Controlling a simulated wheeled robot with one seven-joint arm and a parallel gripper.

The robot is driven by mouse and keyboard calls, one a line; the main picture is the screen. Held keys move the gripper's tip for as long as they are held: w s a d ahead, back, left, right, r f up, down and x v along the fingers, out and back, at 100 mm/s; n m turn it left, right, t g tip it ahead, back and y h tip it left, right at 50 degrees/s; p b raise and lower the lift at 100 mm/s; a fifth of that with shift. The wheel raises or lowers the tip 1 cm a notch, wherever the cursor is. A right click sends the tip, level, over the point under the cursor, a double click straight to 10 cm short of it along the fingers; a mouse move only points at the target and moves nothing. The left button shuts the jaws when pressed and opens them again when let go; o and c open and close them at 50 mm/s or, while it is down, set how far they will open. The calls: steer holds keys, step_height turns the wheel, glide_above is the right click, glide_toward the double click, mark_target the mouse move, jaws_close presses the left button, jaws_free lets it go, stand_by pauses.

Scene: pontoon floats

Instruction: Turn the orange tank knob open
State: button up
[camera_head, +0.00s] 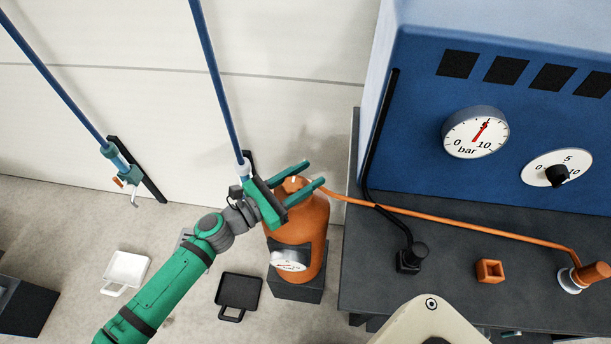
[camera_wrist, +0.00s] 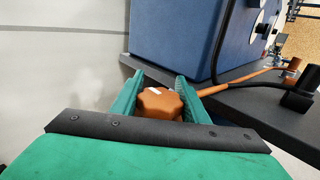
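In the wrist view the fingers (camera_wrist: 160,84) stand on either side of the knob. A small gap seems to show at the left finger; I cannot tell whether the right one touches. The knob's lower part is hidden behind the gripper body.
An orange hose (camera_head: 450,228) runs from the tank across the bench (camera_head: 400,275). A blue cabinet (camera_head: 520,130) with a gauge (camera_head: 475,132) near 5 and a black dial (camera_head: 556,175) stands on the bench. A black plug (camera_head: 410,256) and orange block (camera_head: 490,271) lie there.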

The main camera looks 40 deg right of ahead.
mark_target(290, 177)
steer(key=c, duration=0.5)
steer(key=n+t, duration=0.1)
steer(key=t, duration=0.1)
steer(key=w+n+t, duration=0.1)
steer(key=n+t, duration=0.1)
steer(key=t, duration=0.1)
steer(key=shift+r, duration=0.1)
steer(key=n+t+y, duration=0.1)
steer(key=n+t, duration=0.1)
steer(key=w+n+t+y, duration=0.1)
steer(key=n+t, duration=0.1)
steer(key=t, duration=0.1)
steer(key=shift+a+y, duration=0.2)
steer(key=shift+y, duration=0.1)
steer(key=n+t+y, duration=0.2)
steer(key=t, duration=0.1)
steer(key=w+a+n+t+y, duration=0.1)
steer(key=n+t+y, duration=0.1)
steer(key=shift+w, duration=0.1)
steer(key=shift+w+a+n+t+y, duration=0.2)
steer(key=shift+n+t+y, duration=0.5)
steer(key=shift+y, duration=0.3)
steer(key=shift+w+a+n+t+y, duration=0.1)
steer(key=shift+a+n+t+y, duration=0.1)
steer(key=shift+n+t+y, duration=0.55)
steer(key=shift+a+y, duration=0.1)
steer(key=shift+y, duration=0.35)
